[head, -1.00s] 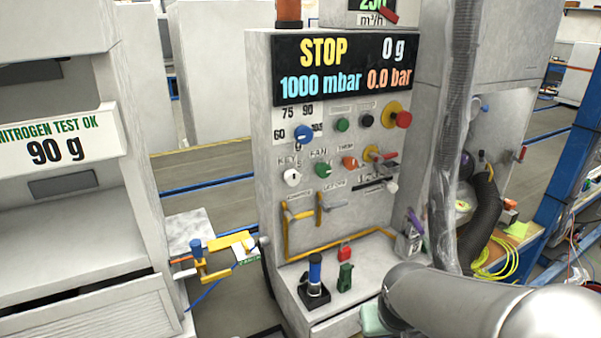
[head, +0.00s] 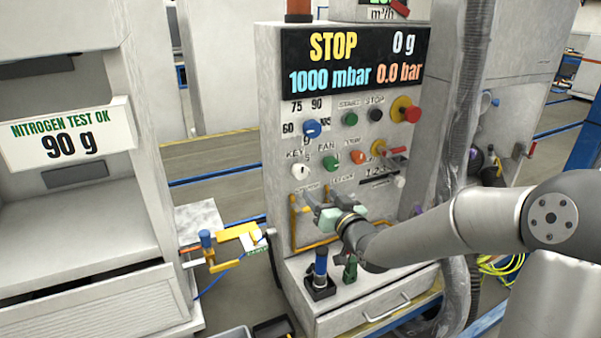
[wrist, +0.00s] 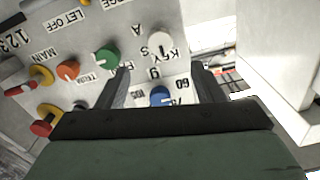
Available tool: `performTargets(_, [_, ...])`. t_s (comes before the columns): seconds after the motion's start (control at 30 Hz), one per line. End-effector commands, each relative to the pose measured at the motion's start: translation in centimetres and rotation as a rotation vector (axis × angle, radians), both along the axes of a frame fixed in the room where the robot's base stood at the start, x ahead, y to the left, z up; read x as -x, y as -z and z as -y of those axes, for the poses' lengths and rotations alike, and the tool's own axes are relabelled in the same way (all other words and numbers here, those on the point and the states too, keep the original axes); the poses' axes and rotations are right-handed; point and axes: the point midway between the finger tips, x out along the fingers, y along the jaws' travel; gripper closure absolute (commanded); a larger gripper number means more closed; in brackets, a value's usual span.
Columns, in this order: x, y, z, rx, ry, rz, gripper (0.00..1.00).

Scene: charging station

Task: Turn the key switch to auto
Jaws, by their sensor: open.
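The key switch is a white round knob (head: 300,170) under the KEY label on the panel's left side, with a dark slot line. In the wrist view, where the panel is upside down, the white knob (wrist: 161,43) shows beyond the fingers with letters A and S beside it. My gripper (head: 322,203) is in front of the panel, below and slightly right of the knob in the head view. In the wrist view my gripper (wrist: 161,75) has its two fingers spread, with nothing between them. It is apart from the knob.
A blue knob (head: 312,128), green FAN knob (head: 330,163), orange knob (head: 357,157) and red button (head: 411,114) crowd the panel. Yellow pipes (head: 293,225) run along its lower part. A blue-topped joystick (head: 320,265) stands on the ledge below. The display (head: 350,58) reads STOP.

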Motion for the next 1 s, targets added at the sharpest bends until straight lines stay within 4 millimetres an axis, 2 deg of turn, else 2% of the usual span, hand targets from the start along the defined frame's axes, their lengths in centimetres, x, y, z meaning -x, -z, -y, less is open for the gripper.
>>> performTargets(0.3, [-6.2,-0.2,-3.7,-0.002,-0.001,-0.002,0.39])
performTargets(0.53, [-9.8,-0.2,-5.6,0.0,0.001,-0.002,0.39])
performTargets(0.7, [-11.1,0.0,-6.4,0.0,0.001,-0.002,0.39])
performTargets(1.0, [-11.5,0.0,-6.5,0.002,0.002,-0.002,0.39])
